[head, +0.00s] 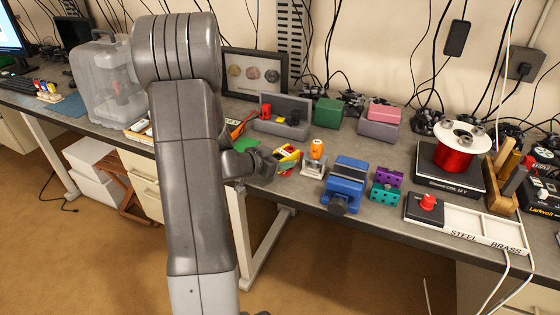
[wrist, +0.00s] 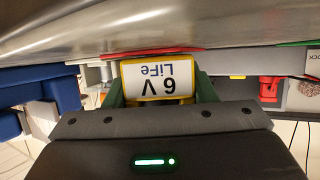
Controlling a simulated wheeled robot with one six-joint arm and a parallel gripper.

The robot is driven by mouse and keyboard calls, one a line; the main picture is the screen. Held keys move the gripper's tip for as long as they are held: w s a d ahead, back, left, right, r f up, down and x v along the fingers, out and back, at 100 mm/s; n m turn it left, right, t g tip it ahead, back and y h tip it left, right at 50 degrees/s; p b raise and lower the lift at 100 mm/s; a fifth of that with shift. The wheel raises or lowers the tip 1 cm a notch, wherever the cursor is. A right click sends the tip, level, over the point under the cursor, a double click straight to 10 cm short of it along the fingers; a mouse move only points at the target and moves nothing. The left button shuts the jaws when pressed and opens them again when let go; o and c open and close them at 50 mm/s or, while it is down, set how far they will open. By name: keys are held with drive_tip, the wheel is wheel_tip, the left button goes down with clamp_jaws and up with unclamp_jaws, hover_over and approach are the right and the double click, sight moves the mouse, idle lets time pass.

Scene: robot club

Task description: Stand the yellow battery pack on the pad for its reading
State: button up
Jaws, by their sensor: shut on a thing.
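The yellow battery pack (wrist: 160,78) is between my gripper's fingers (wrist: 160,92) in the wrist view. Its white label, edged in yellow, reads "6 V LiFe" upside down. In the head view my gripper (head: 277,163) is low over the bench, beside the yellow pack (head: 288,153). My gripper is shut on the pack. Whether the pack touches the surface below is unclear. A red strip (wrist: 165,53) shows just beyond the pack in the wrist view. A green flat patch (head: 245,144) lies behind my gripper in the head view. I cannot tell which surface is the pad.
An orange-topped tool in a holder (head: 316,158) and a blue vise (head: 345,185) stand close right of my gripper. Further right are a red spool (head: 454,160) and a STEEL/BRASS tray (head: 480,232).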

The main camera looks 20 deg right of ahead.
drive_tip(key=shift+f, duration=0.15)
drive_tip(key=o, duration=1.2)
drive_tip(key=shift+a+r, duration=0.2)
drive_tip(key=shift+r, duration=0.1)
drive_tip(key=v, duration=1.1)
drive_tip(key=shift+s+a+r, duration=0.15)
drive_tip(key=shift+s+a, duration=0.05)
drive_tip(key=shift+a, duration=0.05)
